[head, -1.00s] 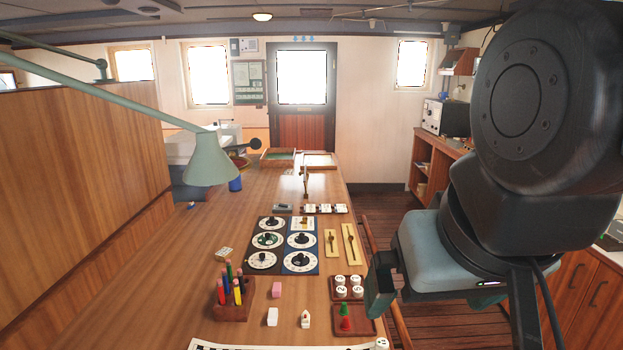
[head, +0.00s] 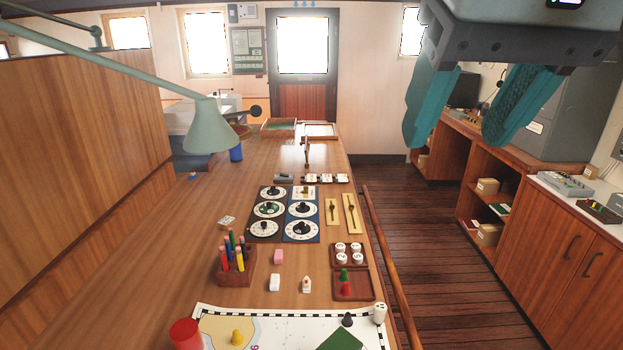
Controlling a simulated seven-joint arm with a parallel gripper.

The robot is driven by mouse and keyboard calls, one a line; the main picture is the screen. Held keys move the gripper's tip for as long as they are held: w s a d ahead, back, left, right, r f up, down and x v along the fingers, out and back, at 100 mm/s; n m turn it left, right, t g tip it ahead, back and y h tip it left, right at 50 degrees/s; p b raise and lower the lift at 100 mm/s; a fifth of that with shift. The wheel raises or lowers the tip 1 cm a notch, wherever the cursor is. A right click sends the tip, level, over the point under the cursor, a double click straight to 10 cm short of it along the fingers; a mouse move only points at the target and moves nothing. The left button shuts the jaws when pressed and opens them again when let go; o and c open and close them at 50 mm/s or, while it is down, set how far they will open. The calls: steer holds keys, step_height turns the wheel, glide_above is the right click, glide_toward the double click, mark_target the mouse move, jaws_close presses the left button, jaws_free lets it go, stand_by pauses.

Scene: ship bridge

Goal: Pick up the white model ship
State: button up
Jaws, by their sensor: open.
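A small white piece with a reddish mark (head: 307,285), which looks like the white model ship, stands on the wooden table (head: 190,260) near the front. It is just left of a small wooden tray. My gripper (head: 455,138) is in the upper right, its two teal fingers spread wide with nothing between them. It appears well above and to the right of the ship, and the two are far apart in the picture.
Close left of the ship are a white block (head: 274,282), a pink block (head: 278,257) and a pencil holder (head: 236,267). The tray (head: 371,293) holds green and red pieces. A chart (head: 215,312) lies in front. A lamp (head: 209,128) overhangs the left side.

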step_height(320, 180, up, 13)
steer(key=w, duration=0.1)
steer(key=w+a+m+g+y, duration=0.1)
steer(key=w+a+m+y, duration=0.2)
steer(key=w+m, duration=0.5)
steer(key=w+a+m+y, duration=0.3)
steer(key=w+a+m, duration=0.1)
steer(key=w, duration=0.8)
steer(key=w+d+f+m+y, duration=0.1)
steer(key=w+d+m+y, duration=0.15)
steer(key=w+m, duration=0.4)
steer(key=w+d+f+m+y, duration=0.1)
steer(key=w+d+m+y, duration=0.1)
steer(key=w+m+y, duration=0.45)
steer(key=n+h, duration=0.2)
glide_toward(307, 281)
steer(key=shift+s+d+r, duration=0.45)
steer(key=shift+d+r, duration=0.15)
steer(key=shift+d, duration=0.2)
steer(key=shift+a+f, duration=0.15)
steer(key=shift+f, duration=0.1)
steer(key=shift+h, duration=0.3)
steer(key=x, duration=1)
steer(key=shift+w+a+r, duration=0.1)
steer(key=shift+w+a, duration=0.05)
steer(key=shift+w, duration=0.1)
